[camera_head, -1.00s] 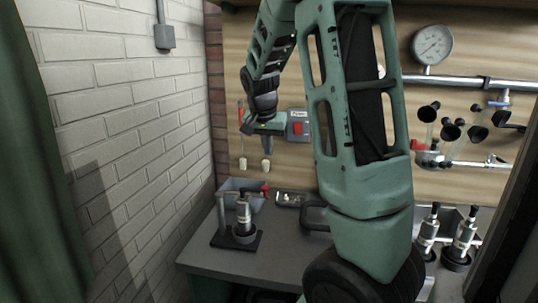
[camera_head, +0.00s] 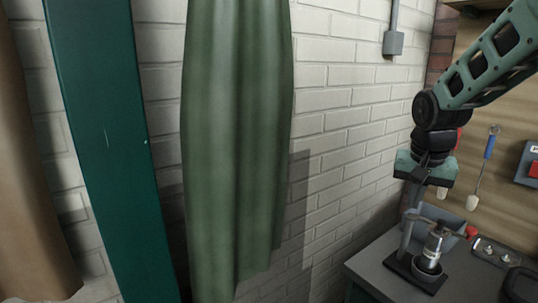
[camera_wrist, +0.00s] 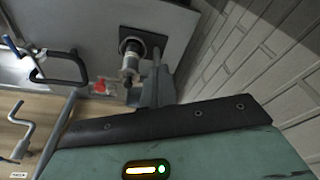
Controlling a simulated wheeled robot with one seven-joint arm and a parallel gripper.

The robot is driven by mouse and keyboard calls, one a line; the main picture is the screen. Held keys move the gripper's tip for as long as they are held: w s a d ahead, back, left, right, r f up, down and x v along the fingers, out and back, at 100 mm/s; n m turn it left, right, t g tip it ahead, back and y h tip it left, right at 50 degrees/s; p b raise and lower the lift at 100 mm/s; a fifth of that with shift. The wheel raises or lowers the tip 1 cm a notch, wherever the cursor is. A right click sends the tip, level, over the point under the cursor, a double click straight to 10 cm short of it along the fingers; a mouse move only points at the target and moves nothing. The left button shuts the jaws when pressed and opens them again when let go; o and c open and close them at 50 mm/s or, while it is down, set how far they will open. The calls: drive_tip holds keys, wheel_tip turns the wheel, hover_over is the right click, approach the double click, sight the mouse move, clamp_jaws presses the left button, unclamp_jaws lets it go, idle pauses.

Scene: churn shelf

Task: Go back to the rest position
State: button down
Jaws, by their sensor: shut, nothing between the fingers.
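My gripper (camera_head: 425,168) hangs at the right of the head view, its green housing above the far-left end of the grey workbench (camera_head: 372,267). It is shut and empty, clear of the bench and the things on it. Its fingertips cannot be made out clearly.
A black stand (camera_head: 412,275) holding a metal cylinder (camera_head: 432,246) is below my gripper; it also shows in the wrist view (camera_wrist: 131,62). A grey bin (camera_head: 440,216) is behind. Brushes (camera_head: 483,165) hang on the wooden wall. A green curtain (camera_head: 235,140) and teal post (camera_head: 100,140) stand left.

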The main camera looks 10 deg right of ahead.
drive_tip(key=s+a+f+n+y, duration=0.1)
drive_tip(key=s+a+n, duration=0.1)
drive_tip(key=a, duration=0.5)
drive_tip(key=s+a+f+n, duration=0.1)
drive_tip(key=a+n, duration=0.2)
drive_tip(key=a, duration=0.3)
drive_tip(key=s+a+f+n+g+y, duration=0.1)
drive_tip(key=s+a+f+n+g, duration=0.1)
drive_tip(key=s+a+n, duration=0.8)
drive_tip(key=s+a+f, duration=0.1)
drive_tip(key=s+a, duration=0.4)
drive_tip(key=s, duration=0.3)
drive_tip(key=shift+s+a+n, duration=0.3)
drive_tip(key=shift+s+a, duration=0.05)
drive_tip(key=shift+f, duration=0.1)
